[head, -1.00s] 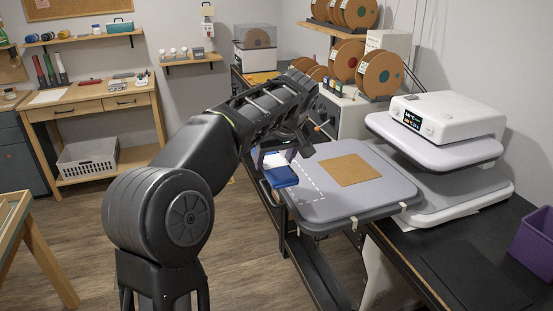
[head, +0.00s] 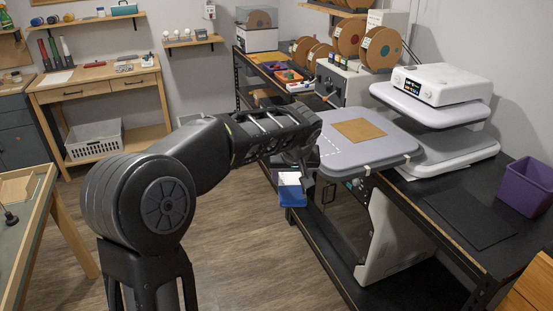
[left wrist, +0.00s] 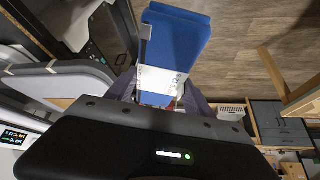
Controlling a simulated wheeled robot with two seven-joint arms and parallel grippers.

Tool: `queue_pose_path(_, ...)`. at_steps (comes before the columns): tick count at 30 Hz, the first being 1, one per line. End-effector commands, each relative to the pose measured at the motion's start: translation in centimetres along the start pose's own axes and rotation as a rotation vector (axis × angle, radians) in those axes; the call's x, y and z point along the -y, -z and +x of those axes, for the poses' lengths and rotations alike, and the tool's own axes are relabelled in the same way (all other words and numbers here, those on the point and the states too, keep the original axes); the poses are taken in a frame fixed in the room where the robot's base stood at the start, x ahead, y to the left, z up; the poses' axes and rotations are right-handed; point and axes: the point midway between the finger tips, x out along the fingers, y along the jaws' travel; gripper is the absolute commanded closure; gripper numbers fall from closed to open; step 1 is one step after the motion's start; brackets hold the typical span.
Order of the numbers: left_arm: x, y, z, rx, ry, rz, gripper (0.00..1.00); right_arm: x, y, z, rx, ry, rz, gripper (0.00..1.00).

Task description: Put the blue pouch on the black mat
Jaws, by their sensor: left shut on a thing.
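The blue pouch (head: 291,196) with a white label hangs in the air, just off the left edge of the grey press platen. My left gripper (head: 298,175) is shut on it by the labelled end. In the left wrist view the blue pouch (left wrist: 180,38) sticks out beyond the fingers, over the wooden floor. The black mat (head: 468,217) lies flat and bare on the dark bench at the right, well away from the pouch. My right gripper is not in view.
The heat press platen (head: 385,150), with a brown sheet (head: 358,131) on it, stands between the pouch and the mat. The white-topped press (head: 432,87) is behind. A purple bin (head: 525,187) stands right of the mat. Open floor lies left of the bench.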

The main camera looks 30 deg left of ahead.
Motion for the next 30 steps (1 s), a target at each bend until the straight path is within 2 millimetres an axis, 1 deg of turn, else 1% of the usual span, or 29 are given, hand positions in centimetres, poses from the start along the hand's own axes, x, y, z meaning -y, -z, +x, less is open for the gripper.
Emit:
queue_pose_path(1,-0.7,-1.0,0.5,0.001,-0.017,0.032,0.79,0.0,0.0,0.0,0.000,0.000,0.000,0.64)
queue_pose_path(5,-2.7,-3.7,1.8,0.001,-0.068,0.125,0.79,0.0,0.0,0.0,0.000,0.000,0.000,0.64)
queue_pose_path(8,-4.5,-6.5,2.8,0.000,-0.116,0.210,0.79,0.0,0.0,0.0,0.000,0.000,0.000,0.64)
queue_pose_path(10,-5.8,-8.9,3.3,-0.002,-0.154,0.278,0.79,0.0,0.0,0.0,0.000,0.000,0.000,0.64)
queue_pose_path(12,-7.0,-11.4,3.8,-0.003,-0.194,0.346,0.79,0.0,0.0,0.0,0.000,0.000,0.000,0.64)
queue_pose_path(15,-8.4,-14.5,4.1,-0.004,-0.244,0.427,0.79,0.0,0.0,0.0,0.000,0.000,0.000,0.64)
queue_pose_path(18,-9.2,-16.8,4.2,-0.002,-0.280,0.482,0.79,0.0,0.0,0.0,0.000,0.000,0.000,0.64)
queue_pose_path(21,-9.7,-18.3,4.2,-0.001,-0.304,0.516,0.79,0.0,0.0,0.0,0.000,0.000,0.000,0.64)
queue_pose_path(23,-9.9,-18.8,4.2,-0.001,-0.313,0.527,0.79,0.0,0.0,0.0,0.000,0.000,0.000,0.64)
queue_pose_path(30,-10.0,-19.0,4.2,-0.001,-0.317,0.532,0.79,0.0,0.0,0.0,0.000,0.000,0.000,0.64)
